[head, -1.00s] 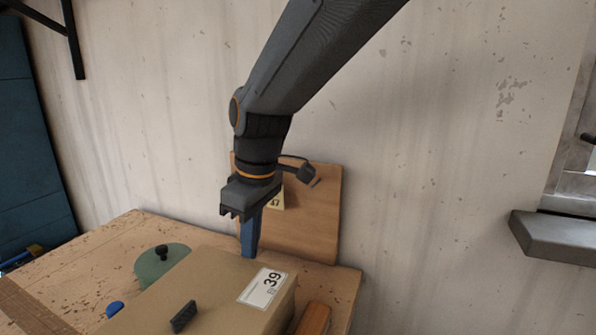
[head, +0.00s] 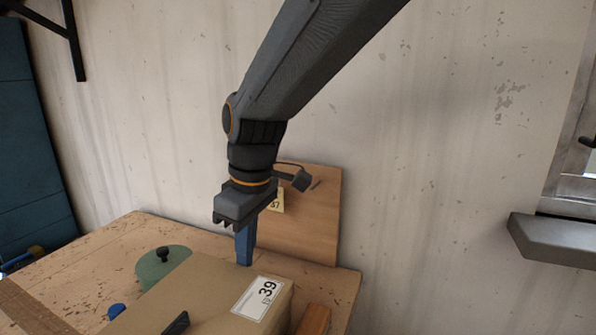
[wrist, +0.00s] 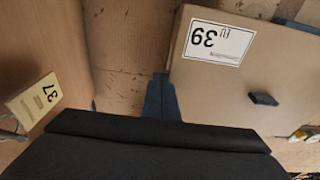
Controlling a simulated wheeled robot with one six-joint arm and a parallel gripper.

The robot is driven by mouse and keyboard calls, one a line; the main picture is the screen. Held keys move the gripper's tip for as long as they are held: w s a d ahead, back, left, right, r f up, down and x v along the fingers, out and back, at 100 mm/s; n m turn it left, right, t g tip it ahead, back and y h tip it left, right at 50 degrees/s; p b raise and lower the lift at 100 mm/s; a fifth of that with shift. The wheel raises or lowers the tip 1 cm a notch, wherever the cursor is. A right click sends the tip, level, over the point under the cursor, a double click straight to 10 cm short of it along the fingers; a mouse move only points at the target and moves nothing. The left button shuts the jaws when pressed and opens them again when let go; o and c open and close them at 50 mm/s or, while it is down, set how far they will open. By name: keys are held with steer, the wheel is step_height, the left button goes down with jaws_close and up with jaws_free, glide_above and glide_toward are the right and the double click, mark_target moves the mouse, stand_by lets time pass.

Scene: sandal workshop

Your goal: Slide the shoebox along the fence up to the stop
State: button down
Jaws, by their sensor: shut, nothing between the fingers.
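The shoebox (head: 215,290) is a brown cardboard box lying on the workbench, with a white "39" label near its right end. Its near part runs out of the head view. My gripper (head: 244,262) is shut and empty, its blue fingers pointing down behind the box's far edge. In the wrist view the fingertips (wrist: 160,78) are beside the shoebox's left side (wrist: 240,75), very close or touching; I cannot tell which. A reddish wooden strip (head: 314,320) lies by the box's right end; I cannot tell whether it is the fence or the stop.
A wooden board (head: 310,215) with a yellow "37" tag leans on the wall behind my gripper. Bare bench (head: 105,245) shows at the far left.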

mark_target(208, 300)
steer(key=shift+s+a+p, duration=0.7)
steer(key=shift+s+a, duration=0.05)
steer(key=shift+s, duration=1.05)
steer(key=shift+s+a+p, duration=0.75)
steer(key=shift+s, duration=1)
steer(key=shift+s+a+p, duration=0.7)
steer(key=shift+s+a, duration=0.05)
steer(key=shift+s, duration=1.05)
stand_by(1.2)
steer(key=shift+w, duration=0.1)
steer(key=shift+w+d, duration=0.25)
steer(key=shift+w, duration=0.2)
steer(key=shift+r+p, duration=3.45)
steer(key=shift+r, duration=0.55)
